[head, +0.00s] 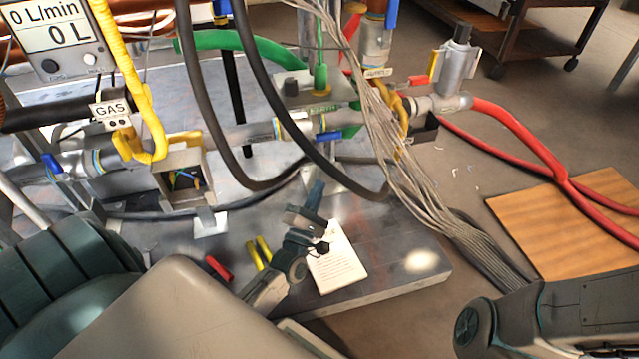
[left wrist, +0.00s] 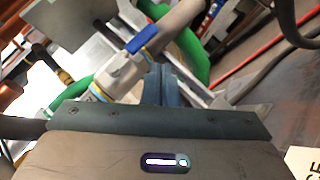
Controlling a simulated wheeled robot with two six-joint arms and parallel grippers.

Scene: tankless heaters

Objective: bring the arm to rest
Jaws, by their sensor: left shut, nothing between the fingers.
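My left gripper (head: 317,190) is in the middle of the head view, above the metal platform (head: 385,270). Its blue-grey fingers are shut with nothing between them and point away toward the pipes. The shut fingers also show in the left wrist view (left wrist: 160,85), in front of a pipe fitting with a blue valve handle (left wrist: 142,38). A link of my right arm shows at the lower right of the head view. My right gripper is out of view.
Grey cables (head: 400,175) and black hoses (head: 270,100) hang close to my left gripper. A paper sheet (head: 336,262), a red-handled tool (head: 218,268) and yellow handles (head: 258,252) lie on the platform. A red hose (head: 530,140) and wooden board (head: 560,225) lie right.

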